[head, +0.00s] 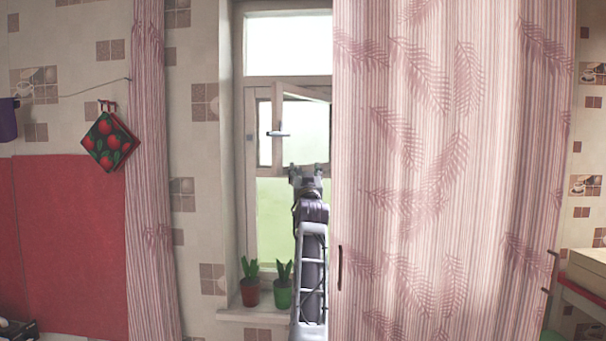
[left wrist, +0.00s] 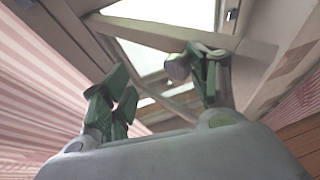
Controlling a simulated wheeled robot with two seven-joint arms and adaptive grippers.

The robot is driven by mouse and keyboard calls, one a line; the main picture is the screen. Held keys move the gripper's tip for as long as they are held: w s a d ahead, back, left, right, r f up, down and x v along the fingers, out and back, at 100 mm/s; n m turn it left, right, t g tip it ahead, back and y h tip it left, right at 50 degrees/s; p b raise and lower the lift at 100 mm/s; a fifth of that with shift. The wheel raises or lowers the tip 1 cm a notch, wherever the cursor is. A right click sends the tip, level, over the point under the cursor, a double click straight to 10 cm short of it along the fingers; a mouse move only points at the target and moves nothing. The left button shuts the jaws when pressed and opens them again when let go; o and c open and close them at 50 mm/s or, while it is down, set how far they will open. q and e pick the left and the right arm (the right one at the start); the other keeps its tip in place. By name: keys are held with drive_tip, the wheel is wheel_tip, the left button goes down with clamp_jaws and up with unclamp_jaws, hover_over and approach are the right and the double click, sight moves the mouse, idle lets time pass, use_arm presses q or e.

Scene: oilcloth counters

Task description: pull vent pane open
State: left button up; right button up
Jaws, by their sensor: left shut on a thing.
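The vent pane (head: 277,105) is a small pale framed sash in the upper part of the window, seen in the head view. It stands ajar, its left edge with the light handle (head: 279,134) swung into the room. My left gripper (head: 309,171) is at its lower rail, shut on the pane's frame as far as I can tell. In the left wrist view the green fingers (left wrist: 155,82) stand apart, with a pale frame bar (left wrist: 150,30) beyond them. The exact contact is hard to see. The pane's right side is hidden by the curtain. My right gripper is not in view.
A wide striped curtain (head: 450,150) hangs close to the right of my left arm. A narrow curtain (head: 150,170) hangs at left. Two potted plants, red (head: 250,292) and green (head: 282,294), stand on the windowsill (head: 240,314) below. A potholder (head: 108,141) hangs on the left wall.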

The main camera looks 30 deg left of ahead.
use_arm(q)
drive_tip(key=shift+s+d+r, duration=0.1)
drive_tip(key=shift+d+r, duration=0.15)
drive_tip(key=shift+d, duration=0.15)
drive_tip(key=v, duration=0.7)
drive_tip(key=shift+a+f, duration=0.25)
drive_tip(key=shift+f, duration=0.1)
drive_tip(key=shift+s+f, duration=0.1)
idle(0.4)
